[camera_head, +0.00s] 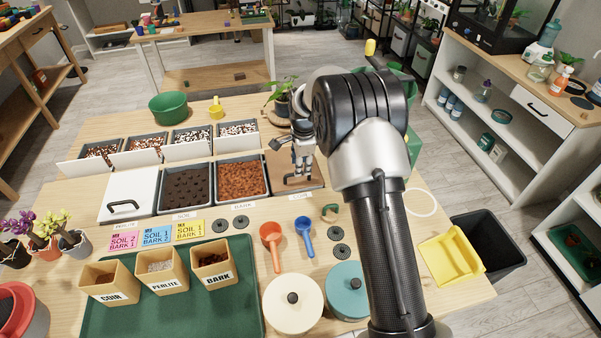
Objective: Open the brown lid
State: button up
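The brown lid (314,182) covers the rightmost bin in the row, right of the bin of orange-brown bark (242,180). It looks flat on its bin, with a dark handle near its front edge. My gripper (300,172) points down over the lid, close to the handle. My arm and wrist hide part of the lid's right side. The fingers are small in view, so I cannot tell whether they touch or hold the handle.
A white lid (117,195) with a black handle covers the leftmost bin. A dark soil bin (186,189) stands beside it. A potted plant (281,110) stands behind the brown lid. Red (271,237) and blue (304,227) scoops lie in front.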

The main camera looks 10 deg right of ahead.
jog(key=shift+w+f+b, duration=0.15)
jog(key=shift+w+f, duration=0.05)
jog(key=shift+f, duration=0.7)
jog(key=shift+w+f+b, duration=0.15)
jog(key=shift+f, duration=0.7)
jog(key=shift+c, duration=0.5)
grip_shut()
